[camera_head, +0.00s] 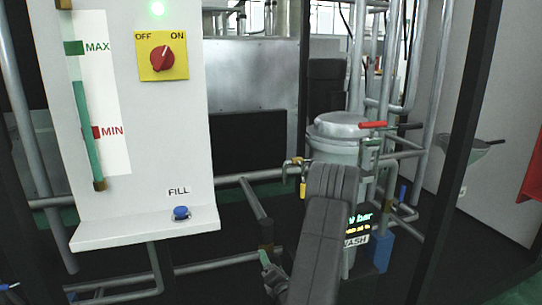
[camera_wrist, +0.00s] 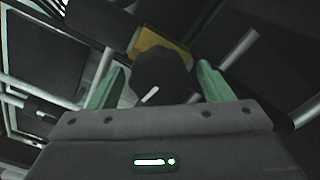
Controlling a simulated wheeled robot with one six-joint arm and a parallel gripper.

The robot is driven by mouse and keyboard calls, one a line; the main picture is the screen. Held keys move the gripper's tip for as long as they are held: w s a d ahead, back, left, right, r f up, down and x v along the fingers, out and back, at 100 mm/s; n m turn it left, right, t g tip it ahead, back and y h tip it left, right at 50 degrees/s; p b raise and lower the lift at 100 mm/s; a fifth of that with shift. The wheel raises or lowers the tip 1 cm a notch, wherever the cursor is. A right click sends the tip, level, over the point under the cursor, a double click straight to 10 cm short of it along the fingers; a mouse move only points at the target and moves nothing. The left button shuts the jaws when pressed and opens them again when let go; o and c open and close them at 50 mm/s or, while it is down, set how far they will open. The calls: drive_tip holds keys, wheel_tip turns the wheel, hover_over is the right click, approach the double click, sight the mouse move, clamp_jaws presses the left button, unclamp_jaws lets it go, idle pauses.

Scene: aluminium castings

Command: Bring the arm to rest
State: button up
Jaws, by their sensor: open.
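My gripper shows in the wrist view (camera_wrist: 158,82) with its two green fingers spread apart. Between and beyond them is a dark rounded knob-like thing (camera_wrist: 162,72) with a white line on it, in front of a yellow patch (camera_wrist: 160,46). I cannot tell whether the fingers touch it. In the head view my grey arm reaches forward at lower centre, and a green finger of my gripper (camera_head: 272,276) shows at its left side, low among the pipes. The rest of the gripper is hidden by the arm.
Pipes, a grey lidded vessel (camera_head: 338,135) and a red-handled valve (camera_head: 373,125) crowd the arm. A dark post (camera_head: 461,130) stands right.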

drive_tip(key=shift+w+a, duration=0.1)
drive_tip(key=shift+w, duration=0.2)
drive_tip(key=shift+s, duration=0.1)
drive_tip(key=v, duration=1.4)
drive_tip(key=x, duration=1.4)
drive_tip(key=n+b, duration=0.1)
drive_tip(key=n, duration=0.3)
drive_tip(key=shift+n, duration=0.4)
drive_tip(key=n, duration=0.6)
drive_tip(key=shift+b, duration=0.35)
drive_tip(key=shift+v, duration=1.8)
